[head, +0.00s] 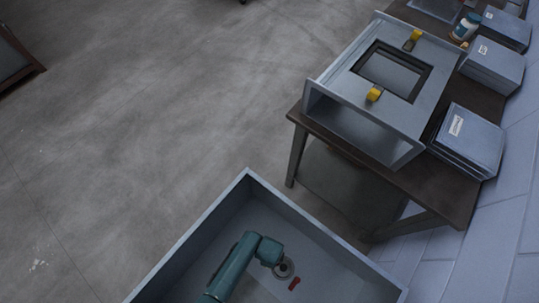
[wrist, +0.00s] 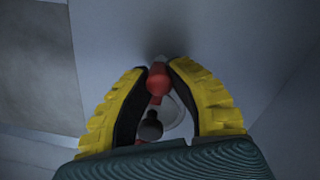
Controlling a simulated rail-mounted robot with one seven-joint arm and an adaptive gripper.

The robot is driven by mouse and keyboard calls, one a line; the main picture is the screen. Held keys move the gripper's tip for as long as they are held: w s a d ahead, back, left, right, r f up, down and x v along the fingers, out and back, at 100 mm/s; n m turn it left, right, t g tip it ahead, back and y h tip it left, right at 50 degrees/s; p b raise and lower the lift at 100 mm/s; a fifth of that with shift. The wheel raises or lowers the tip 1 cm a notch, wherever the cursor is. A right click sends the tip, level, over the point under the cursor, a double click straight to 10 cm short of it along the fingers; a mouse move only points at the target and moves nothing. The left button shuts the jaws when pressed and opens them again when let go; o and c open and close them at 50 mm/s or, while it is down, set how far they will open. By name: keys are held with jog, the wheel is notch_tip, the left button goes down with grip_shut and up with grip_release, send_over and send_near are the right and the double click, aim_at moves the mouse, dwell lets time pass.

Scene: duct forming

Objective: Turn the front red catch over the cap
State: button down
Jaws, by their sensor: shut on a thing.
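In the wrist view my gripper (wrist: 160,68) has its two yellow, dark-lined fingers closed in on a red catch (wrist: 156,84), which sits between the fingertips. A pale round cap (wrist: 172,112) shows just below the catch, partly hidden by the fingers. A dark knob (wrist: 151,127) stands in front of the cap. In the head view a small red catch (head: 294,284) lies on the floor of the grey duct, beside the end of my teal arm; I cannot tell whether it is the same catch. My fingers are hidden there.
Walls of the open grey duct (head: 205,224) rise around my arm. Behind stands a dark table (head: 447,196) with a duct piece (head: 343,88) that has a square opening and two yellow clips. Grey boxes (head: 472,137) line the right side.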

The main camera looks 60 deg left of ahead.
jog(key=c, duration=0.9)
grip_release()
notch_tip(320, 180, up, 12)
jog(key=shift+w+a, duration=0.15)
